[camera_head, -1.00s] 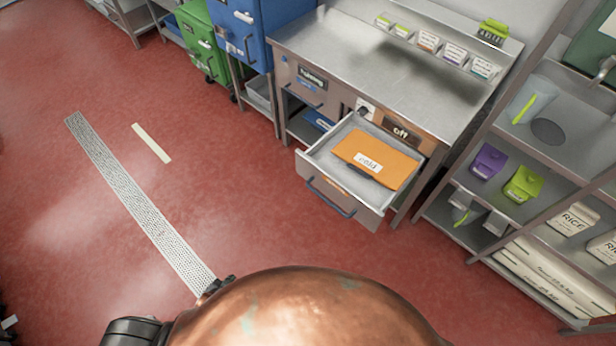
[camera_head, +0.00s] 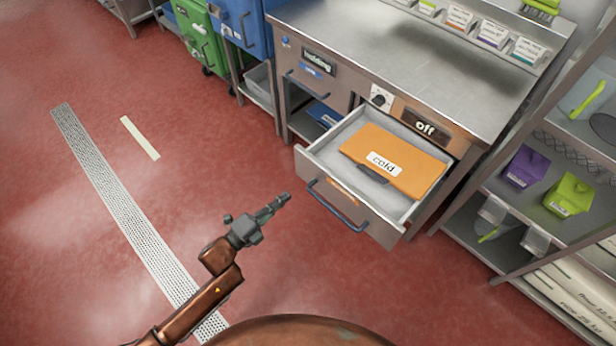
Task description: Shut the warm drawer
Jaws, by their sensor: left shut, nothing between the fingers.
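The warm drawer (camera_head: 310,175) is pulled out from the steel counter, with a blue bar handle (camera_head: 338,206) across its front. An orange case (camera_head: 410,170) labelled "cold" lies inside it. My left gripper (camera_head: 284,199) is shut and empty. In the picture it is just left of the drawer front, pointing towards it, with a gap to the handle. My right gripper is not in view.
The steel counter (camera_head: 400,50) holds a row of small labelled bins. A shelf rack with a purple box (camera_head: 527,167) and a green box (camera_head: 568,195) stands at right. The red floor (camera_head: 120,240) at left is clear.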

